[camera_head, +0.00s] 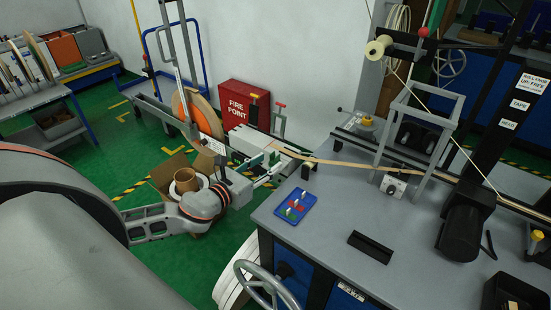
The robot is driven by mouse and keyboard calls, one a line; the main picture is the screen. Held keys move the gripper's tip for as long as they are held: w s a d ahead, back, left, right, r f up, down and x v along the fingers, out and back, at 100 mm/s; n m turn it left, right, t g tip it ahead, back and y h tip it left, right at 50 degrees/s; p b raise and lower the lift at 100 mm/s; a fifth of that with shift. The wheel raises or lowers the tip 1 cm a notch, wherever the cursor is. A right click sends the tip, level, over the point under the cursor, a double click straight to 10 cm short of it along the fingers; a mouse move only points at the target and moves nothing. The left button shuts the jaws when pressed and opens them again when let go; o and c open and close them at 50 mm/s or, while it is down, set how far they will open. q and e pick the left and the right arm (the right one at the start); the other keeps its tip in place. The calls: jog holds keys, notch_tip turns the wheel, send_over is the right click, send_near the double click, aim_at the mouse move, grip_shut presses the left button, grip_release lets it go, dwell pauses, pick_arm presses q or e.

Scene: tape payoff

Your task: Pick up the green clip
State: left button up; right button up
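A small blue tray (281,215) lies on the grey bench top near its left corner. The green clip (290,212) appears to lie in it at the front, with a red clip (299,207) and pale upright pieces beside it. My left arm comes in from the left. Its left gripper (266,173) is beyond the bench's left edge, up and left of the tray and apart from it. Its fingers look spread, with nothing clearly between them. My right gripper is not in view.
A black slotted block (371,247) lies on the bench right of the tray. A tan tape (345,164) runs from the reel (197,112) across the bench's back. A grey frame (424,115) and black machine parts stand at the right. A handwheel (267,285) is at the front.

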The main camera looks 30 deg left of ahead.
aim_at(272, 160)
pick_arm(q)
jog(key=shift+w+f, duration=0.2)
jog(key=shift+w, duration=0.65)
jog(key=shift+w+f, duration=0.15)
jog(key=shift+w, duration=0.65)
jog(key=shift+w+f, duration=0.2)
jog(key=shift+w, duration=0.65)
grip_shut()
